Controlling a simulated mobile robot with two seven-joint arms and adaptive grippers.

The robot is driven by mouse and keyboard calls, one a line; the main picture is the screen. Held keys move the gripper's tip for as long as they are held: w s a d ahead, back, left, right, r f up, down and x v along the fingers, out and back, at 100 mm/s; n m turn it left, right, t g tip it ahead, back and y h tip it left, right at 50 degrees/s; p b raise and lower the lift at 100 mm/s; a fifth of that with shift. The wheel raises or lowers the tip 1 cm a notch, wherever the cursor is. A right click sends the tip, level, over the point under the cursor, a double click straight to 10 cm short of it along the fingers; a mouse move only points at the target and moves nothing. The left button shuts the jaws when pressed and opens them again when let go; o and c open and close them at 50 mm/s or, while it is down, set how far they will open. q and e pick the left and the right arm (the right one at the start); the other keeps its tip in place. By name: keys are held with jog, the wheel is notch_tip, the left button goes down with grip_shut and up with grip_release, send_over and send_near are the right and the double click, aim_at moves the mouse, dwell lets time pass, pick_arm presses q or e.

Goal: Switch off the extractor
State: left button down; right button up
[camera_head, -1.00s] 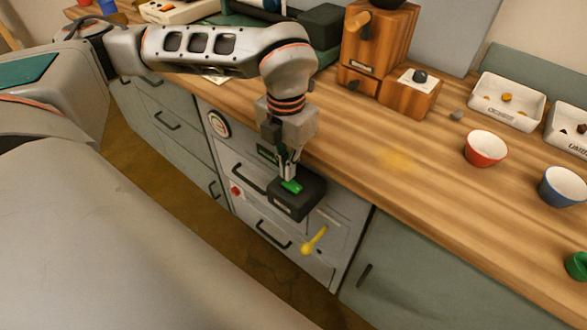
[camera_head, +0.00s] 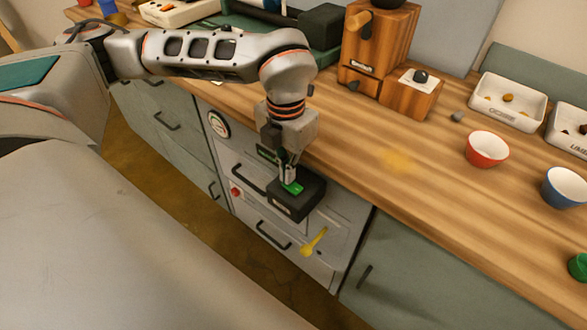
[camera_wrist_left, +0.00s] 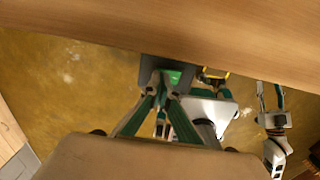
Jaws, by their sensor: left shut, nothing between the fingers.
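A dark box (camera_head: 297,205) with a green rocker switch (camera_head: 292,188) sticks out from the front of the grey panel below the worktop; I take it to be the extractor's switch. My left gripper (camera_head: 287,178) points down with its shut, empty fingertips at the green rocker. I cannot tell whether they touch it. In the left wrist view, the shut fingers (camera_wrist_left: 166,85) are in front of a green patch (camera_wrist_left: 174,77), partly hiding it.
The wooden worktop edge (camera_head: 330,173) runs close beside my gripper. A red bowl (camera_head: 487,150) and blue bowl (camera_head: 563,187) stand on the worktop.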

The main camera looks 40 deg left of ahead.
pick_arm(q)
jog(key=shift+f, duration=0.6)
pick_arm(e)
jog(key=shift+s+f, duration=0.2)
jog(key=shift+f, duration=0.15)
pick_arm(q)
jog(key=shift+r+p, duration=0.9)
jog(key=shift+r, duration=0.85)
jog(key=shift+r+p, duration=1.3)
jog(key=shift+r, duration=0.55)
pick_arm(e)
notch_tip(320, 180, up, 8)
jog(key=w, duration=0.3)
jog(key=shift+f+t, duration=0.25)
jog(key=shift+t, duration=0.15)
pick_arm(q)
jog(key=shift+s+f, duration=0.1)
pick_arm(e)
jog(key=shift+s, duration=0.1)
